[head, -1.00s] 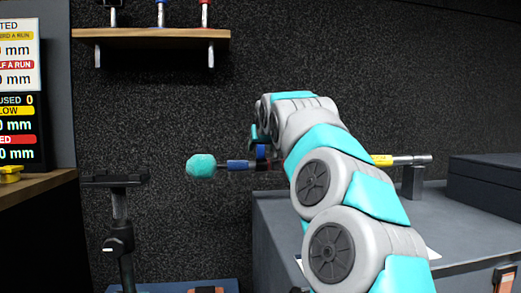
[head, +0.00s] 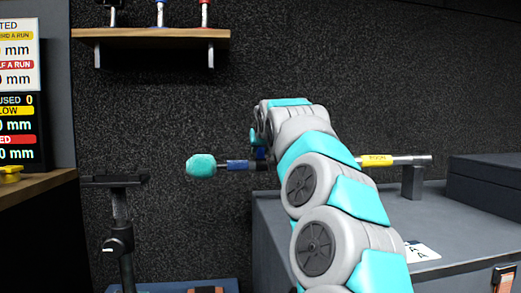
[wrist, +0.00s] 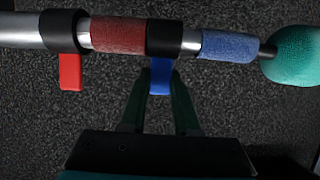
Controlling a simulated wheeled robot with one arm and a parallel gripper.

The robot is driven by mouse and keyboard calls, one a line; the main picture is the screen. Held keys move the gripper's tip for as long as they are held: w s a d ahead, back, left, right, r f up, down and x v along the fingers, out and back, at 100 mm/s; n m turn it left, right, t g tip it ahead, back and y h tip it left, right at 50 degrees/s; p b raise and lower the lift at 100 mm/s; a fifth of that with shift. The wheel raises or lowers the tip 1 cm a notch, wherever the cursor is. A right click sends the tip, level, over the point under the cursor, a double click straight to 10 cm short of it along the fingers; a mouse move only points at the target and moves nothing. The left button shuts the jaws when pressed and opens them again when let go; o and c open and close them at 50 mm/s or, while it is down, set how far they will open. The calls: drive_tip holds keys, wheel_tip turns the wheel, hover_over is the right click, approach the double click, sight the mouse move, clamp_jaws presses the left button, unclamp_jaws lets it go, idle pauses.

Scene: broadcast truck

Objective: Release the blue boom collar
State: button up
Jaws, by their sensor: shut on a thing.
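The boom pole runs level across the wrist view, with a teal foam tip (wrist: 292,54) at its right end, also seen in the head view (head: 201,166). A black collar (wrist: 164,38) with a blue lever (wrist: 160,77) sits between a red sleeve (wrist: 118,35) and a blue sleeve (wrist: 229,46). The lever hangs down from the collar. My gripper (wrist: 160,92) is shut on the blue lever from below, one finger on each side. In the head view my arm hides most of the gripper and the middle of the pole.
A second black collar with a red lever (wrist: 70,72) is further left on the pole. In the head view the pole's yellow-labelled end (head: 376,160) rests on a post (head: 412,182) on a grey case. A black stand (head: 120,215) is at left, below a wooden shelf (head: 150,38).

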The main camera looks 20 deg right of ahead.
sight(261, 150)
drive_tip(key=shift+f+b, duration=0.15)
drive_tip(key=shift+b, duration=0.3)
clamp_jaws()
drive_tip(key=shift+s+f+t+b, duration=0.2)
drive_tip(key=shift+f+t+b, duration=0.1)
drive_tip(key=shift+b, duration=0.7)
drive_tip(key=t+b, duration=0.1)
drive_tip(key=b, duration=0.2)
drive_tip(key=shift+s+f+t+h+b, duration=0.1)
drive_tip(key=shift+s+t+h+b, duration=0.2)
drive_tip(key=shift+s+t+b, duration=0.1)
drive_tip(key=shift+s+a+t+h+b, duration=0.1)
drive_tip(key=shift+s+t+h+b, duration=0.35)
drive_tip(key=shift+t, duration=0.65)
drive_tip(key=shift+s+a+f+t+h, duration=0.15)
drive_tip(key=shift+s+t+h, duration=0.1)
drive_tip(key=shift+t, duration=0.55)
drive_tip(key=shift+s+a+t+h, duration=0.1)
drive_tip(key=shift+s+t, duration=0.15)
drive_tip(key=shift+t, duration=0.55)
drive_tip(key=shift+s+a+t, duration=0.1)
drive_tip(key=shift+t, duration=0.3)
drive_tip(key=o, duration=0.9)
unclamp_jaws()
